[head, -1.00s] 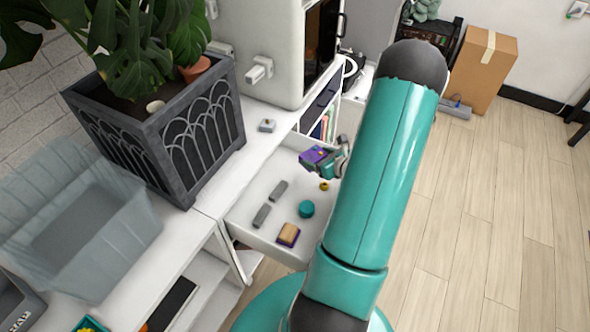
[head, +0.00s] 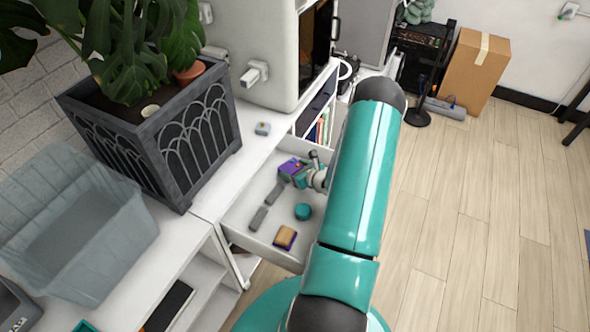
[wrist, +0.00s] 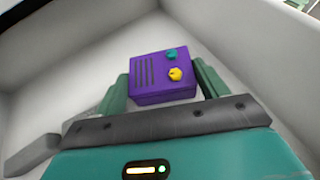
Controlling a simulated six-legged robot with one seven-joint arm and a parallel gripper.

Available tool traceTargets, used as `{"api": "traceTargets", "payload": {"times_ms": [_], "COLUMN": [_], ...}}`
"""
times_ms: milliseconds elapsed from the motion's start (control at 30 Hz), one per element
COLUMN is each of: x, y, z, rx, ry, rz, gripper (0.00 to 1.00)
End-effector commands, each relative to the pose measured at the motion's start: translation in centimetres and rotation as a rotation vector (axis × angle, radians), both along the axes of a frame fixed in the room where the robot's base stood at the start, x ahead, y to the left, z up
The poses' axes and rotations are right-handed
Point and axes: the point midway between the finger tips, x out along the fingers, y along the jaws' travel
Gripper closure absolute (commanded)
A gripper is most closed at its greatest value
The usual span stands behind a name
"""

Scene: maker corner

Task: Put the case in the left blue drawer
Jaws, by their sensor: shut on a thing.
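The purple case (head: 290,168), with dark slots and a teal and a yellow knob, is between my gripper's fingers (head: 299,174). In the wrist view, the case (wrist: 160,72) is held between the two green fingers (wrist: 164,88), with pale walls around it. The case is within the outline of an open drawer (head: 237,221), near its far end. That drawer looks white; I see no blue drawer front. I cannot tell whether the case touches the drawer floor.
In the drawer lie two grey blocks (head: 259,218), a teal cylinder (head: 303,211) and a tan-topped purple block (head: 285,237). A planter (head: 175,140) and a clear bin (head: 80,235) stand on the white counter. Wooden floor (head: 450,220) to the right is open.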

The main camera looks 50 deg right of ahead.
Motion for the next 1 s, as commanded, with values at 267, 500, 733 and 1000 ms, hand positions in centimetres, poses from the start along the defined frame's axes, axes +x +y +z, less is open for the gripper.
{"api": "traceTargets", "payload": {"times_ms": [267,500,733,1000], "x": [0.0,0.0,-0.5,-4.6], "y": [0.0,0.0,0.0,0.5], "z": [-0.3,-0.3,0.3,2.3], "rx": [0.0,0.001,0.001,0.001], "ry": [0.0,0.0,0.001,0.001], "rz": [0.0,0.0,0.0,-0.003], "gripper": [0.18,0.06,0.06,0.06]}}
